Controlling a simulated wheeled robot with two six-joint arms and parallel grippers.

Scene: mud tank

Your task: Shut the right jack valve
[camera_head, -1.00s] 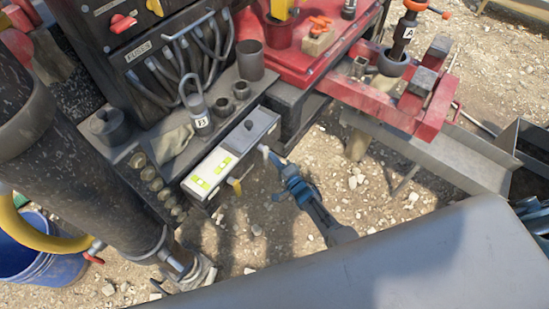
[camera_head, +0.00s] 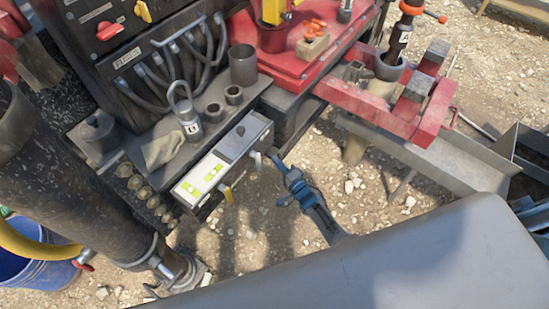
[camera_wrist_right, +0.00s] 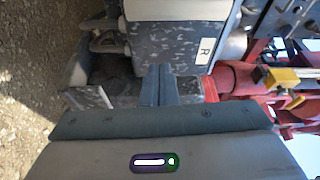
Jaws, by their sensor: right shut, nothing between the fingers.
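A pale valve box (camera_head: 215,170) with green level vials on top sits on the edge of the machine in the head view. A yellow lever (camera_head: 228,195) hangs at its near side, and a short pale lever (camera_head: 256,160) shows at its right end. My right gripper (camera_head: 277,160) is just right of this right lever, with a small gap that looks empty. In the right wrist view my gripper (camera_wrist_right: 158,80) is shut and empty, close to a grey face with a label "R" (camera_wrist_right: 206,50). My left gripper is not in view.
A red work table (camera_head: 290,70) and a red vise (camera_head: 400,110) stand behind and right of the gripper. A grey trough (camera_head: 440,155) lies at the right. Open gravel is below the gripper. A blue bucket (camera_head: 40,270) is at lower left.

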